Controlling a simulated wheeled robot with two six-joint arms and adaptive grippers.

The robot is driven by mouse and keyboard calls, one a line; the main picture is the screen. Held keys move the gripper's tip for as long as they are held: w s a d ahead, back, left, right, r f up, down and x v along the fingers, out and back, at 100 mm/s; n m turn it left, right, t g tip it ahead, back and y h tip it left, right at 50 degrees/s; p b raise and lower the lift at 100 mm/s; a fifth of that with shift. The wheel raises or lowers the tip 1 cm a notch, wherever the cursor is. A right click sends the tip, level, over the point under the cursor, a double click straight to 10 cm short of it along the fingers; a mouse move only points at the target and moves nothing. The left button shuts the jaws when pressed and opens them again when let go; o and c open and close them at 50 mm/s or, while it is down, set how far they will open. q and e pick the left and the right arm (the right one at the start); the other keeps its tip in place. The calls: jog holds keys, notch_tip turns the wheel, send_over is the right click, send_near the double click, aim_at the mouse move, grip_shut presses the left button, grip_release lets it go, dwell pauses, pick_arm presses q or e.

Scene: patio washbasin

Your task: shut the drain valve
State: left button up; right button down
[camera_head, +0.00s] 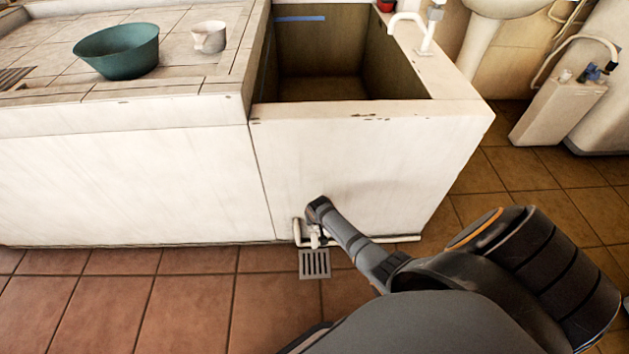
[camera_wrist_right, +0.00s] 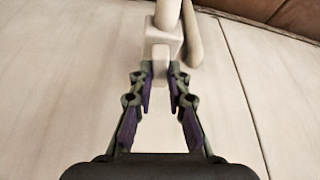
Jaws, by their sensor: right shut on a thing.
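The drain valve is a white fitting on the white pipe low on the basin's front wall. In the head view the drain valve (camera_head: 315,240) shows just above the floor, partly hidden by my right gripper (camera_head: 318,212). In the right wrist view the valve body (camera_wrist_right: 164,45) is at the top centre, with a short pale handle (camera_wrist_right: 160,54) coming down from it. My right gripper (camera_wrist_right: 160,75) is shut on this handle, with one finger on each side. My left gripper is not in view.
A floor drain grate (camera_head: 314,264) lies below the valve. The open washbasin (camera_head: 345,115) stands above it. A green bowl (camera_head: 117,52) and a white cup (camera_head: 209,37) sit on the tiled counter (camera_head: 190,75). The tiled floor at the left is clear.

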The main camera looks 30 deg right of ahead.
jog(key=shift+a+m, duration=0.1)
jog(key=shift+m, duration=0.5)
pick_arm(q)
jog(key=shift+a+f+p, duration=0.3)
jog(key=shift+p, duration=0.05)
pick_arm(e)
jog(key=shift+m+h, duration=0.4)
jog(key=shift+m, duration=0.1)
jog(key=c, duration=1.3)
grip_release()
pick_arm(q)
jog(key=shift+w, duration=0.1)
pick_arm(e)
jog(key=v, duration=1.2)
jog(key=shift+w, duration=0.25)
